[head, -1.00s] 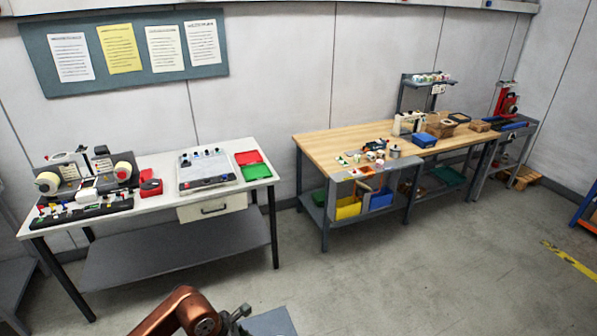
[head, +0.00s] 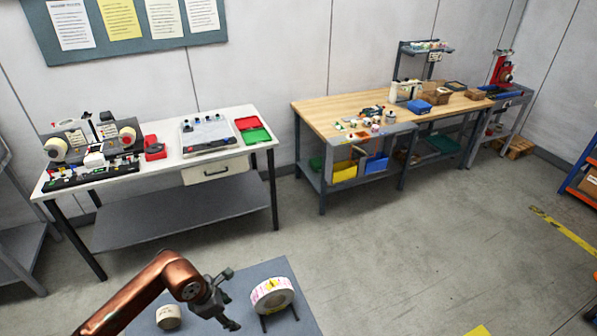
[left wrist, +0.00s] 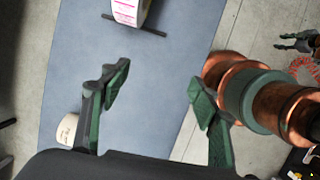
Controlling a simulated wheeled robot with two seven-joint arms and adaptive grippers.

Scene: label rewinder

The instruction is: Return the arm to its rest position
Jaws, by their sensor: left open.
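My left gripper (head: 230,299) is at the end of my copper-coloured arm, low in the head view, over a blue-grey surface (head: 262,272). Its fingers are apart. In the left wrist view the open fingers (left wrist: 157,80) have nothing between them. A label roll (head: 272,294) with pink and yellow print stands on a dark stand right of the gripper. A small cream roll (head: 168,317) sits on the left part of the surface. A small dark gripper (left wrist: 298,42), apparently my right one, shows at the right edge of the wrist view; its jaw state is unclear.
A white table (head: 168,174) holds the label rewinder (head: 92,148), a control box (head: 206,134) and red and green trays (head: 255,136). A wooden workbench (head: 325,113) with bins stands to its right. Open floor (head: 410,240) lies between my surface and the benches.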

